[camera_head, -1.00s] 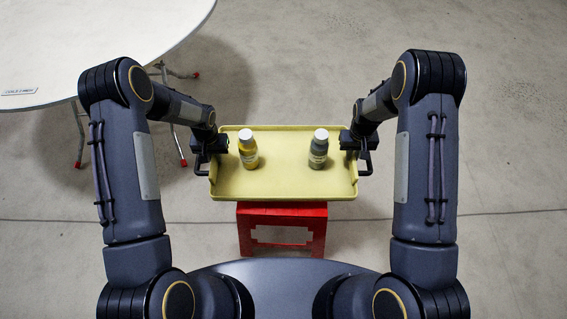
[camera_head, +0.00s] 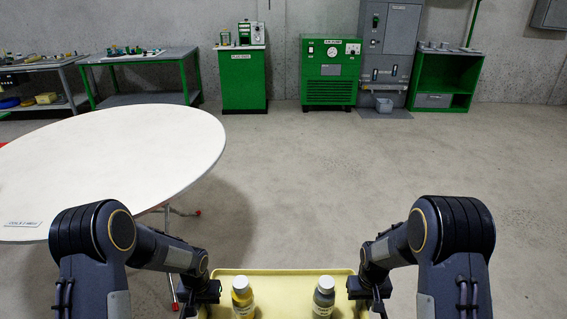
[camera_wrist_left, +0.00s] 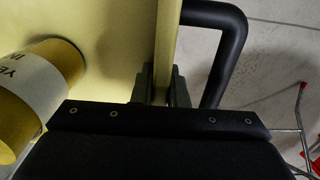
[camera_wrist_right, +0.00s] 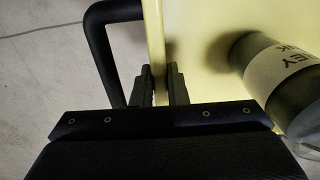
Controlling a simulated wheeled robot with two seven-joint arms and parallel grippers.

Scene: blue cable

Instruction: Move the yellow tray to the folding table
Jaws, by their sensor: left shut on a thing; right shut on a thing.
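The yellow tray (camera_head: 280,273) is at the bottom of the head view, its near part cut off by the frame. It carries a yellow bottle (camera_head: 242,297) on the left and a grey bottle (camera_head: 324,296) on the right, both upright with white caps. My left gripper (camera_wrist_left: 163,88) is shut on the tray's left wall, beside the black handle. My right gripper (camera_wrist_right: 159,84) is shut on the tray's right wall, beside the other black handle. The white folding table (camera_head: 110,150) stands to the left, with a small label on its top.
The table's thin legs with red feet (camera_head: 197,212) stick out below its right edge. The floor ahead and to the right is clear. Green workbenches (camera_head: 150,70), a green cabinet (camera_head: 244,80), and a green machine (camera_head: 330,75) stand along the back wall.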

